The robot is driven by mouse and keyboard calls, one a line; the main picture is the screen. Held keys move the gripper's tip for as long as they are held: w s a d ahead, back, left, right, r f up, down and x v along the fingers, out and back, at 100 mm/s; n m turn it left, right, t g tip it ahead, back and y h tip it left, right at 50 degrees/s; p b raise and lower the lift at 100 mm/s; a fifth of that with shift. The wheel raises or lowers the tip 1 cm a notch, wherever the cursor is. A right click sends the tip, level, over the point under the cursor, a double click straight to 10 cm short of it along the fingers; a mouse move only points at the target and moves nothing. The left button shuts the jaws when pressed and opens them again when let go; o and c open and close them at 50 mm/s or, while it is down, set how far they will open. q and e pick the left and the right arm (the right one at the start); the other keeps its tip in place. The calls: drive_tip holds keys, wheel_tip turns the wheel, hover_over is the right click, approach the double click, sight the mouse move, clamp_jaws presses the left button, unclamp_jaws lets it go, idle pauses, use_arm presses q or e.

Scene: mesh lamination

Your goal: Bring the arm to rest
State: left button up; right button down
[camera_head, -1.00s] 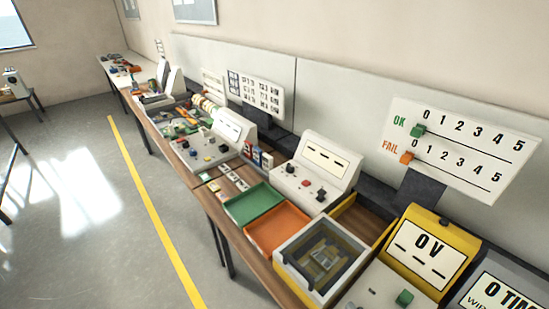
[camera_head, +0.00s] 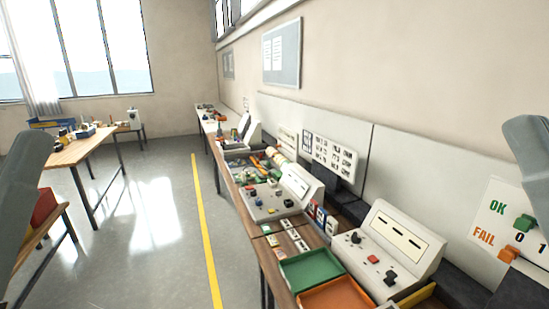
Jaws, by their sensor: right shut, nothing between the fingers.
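My right gripper (camera_head: 532,165) shows only as part of a grey shape at the right picture edge, in front of the scoring board. It is shut and empty, and the edge cuts off much of that arm. A grey part of my left arm (camera_head: 20,190) stands at the left edge; no left gripper fingers show there. Both arms are apart at the sides of the view, and no held object shows.
A long bench carries a green tray (camera_head: 311,269), an orange tray (camera_head: 342,297) and a white control box (camera_head: 402,238) at the lower right. Other tables (camera_head: 78,150) stand left. The grey floor with its yellow line (camera_head: 208,245) is clear.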

wheel_tip(320, 180, up, 28)
drive_tip(key=d+h+p, duration=0.2)
drive_tip(key=h+p, duration=0.1)
drive_tip(key=p, duration=2.6)
drive_tip(key=shift+w+d+h, duration=0.15)
drive_tip(key=shift+w+h, duration=0.2)
drive_tip(key=shift+h, duration=0.05)
drive_tip(key=shift+f, duration=0.1)
wheel_tip(320, 180, down, 34)
drive_tip(key=b, duration=3.4)
drive_tip(key=shift+f+b, duration=0.15)
drive_tip(key=shift+b, duration=0.15)
